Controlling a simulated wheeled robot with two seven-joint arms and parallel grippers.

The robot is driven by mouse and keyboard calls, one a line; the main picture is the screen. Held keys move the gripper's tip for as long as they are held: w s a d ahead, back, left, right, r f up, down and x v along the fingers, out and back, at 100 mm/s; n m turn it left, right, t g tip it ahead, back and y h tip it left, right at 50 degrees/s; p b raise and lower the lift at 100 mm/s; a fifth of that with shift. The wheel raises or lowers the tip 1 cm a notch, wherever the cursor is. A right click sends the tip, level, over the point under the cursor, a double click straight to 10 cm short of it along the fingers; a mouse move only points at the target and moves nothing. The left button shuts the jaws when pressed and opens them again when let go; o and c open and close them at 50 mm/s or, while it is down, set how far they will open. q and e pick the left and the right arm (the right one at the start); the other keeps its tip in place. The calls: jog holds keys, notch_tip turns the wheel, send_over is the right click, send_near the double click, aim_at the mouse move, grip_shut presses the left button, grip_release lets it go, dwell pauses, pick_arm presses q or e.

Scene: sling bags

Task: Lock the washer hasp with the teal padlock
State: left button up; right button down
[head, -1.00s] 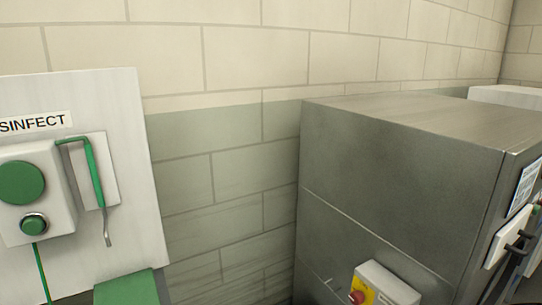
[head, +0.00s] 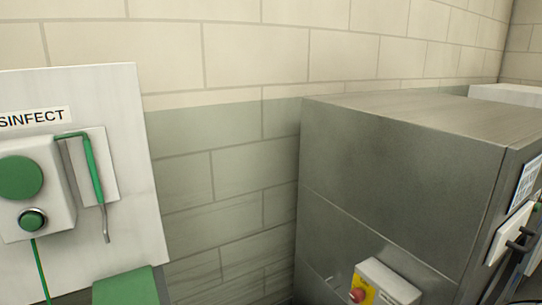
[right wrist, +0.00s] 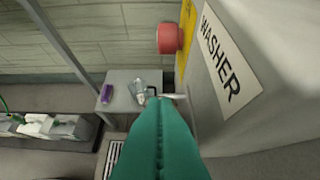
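The washer is the large grey steel cabinet (head: 400,190) at the right of the head view. Its WASHER label (right wrist: 222,57) shows close up in the right wrist view, beside a red knob (right wrist: 169,38) on a yellow plate. My right gripper (right wrist: 160,109) is in that view, pointing towards a small table; large teal surfaces with a central seam fill its lower middle. A small silver piece and a dark hook-shaped piece show by the tip. I cannot tell whether these belong to the padlock, nor make out the hasp. My left gripper is not in view.
A grey table (right wrist: 118,106) carries a purple item (right wrist: 106,93) and clear packets. In the head view, a white DISINFECT panel (head: 105,85) with a green-handled tool stands left, and a yellow-and-red switch box (head: 388,281) is on the washer. Tiled wall lies between.

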notch_tip(320, 180, down, 2)
jog(key=shift+b, duration=0.7)
jog(key=shift+r, duration=0.1)
notch_tip(320, 180, up, 7)
jog(key=p, duration=0.5)
jog(key=shift+p, duration=0.4)
jog(key=shift+a, duration=0.1)
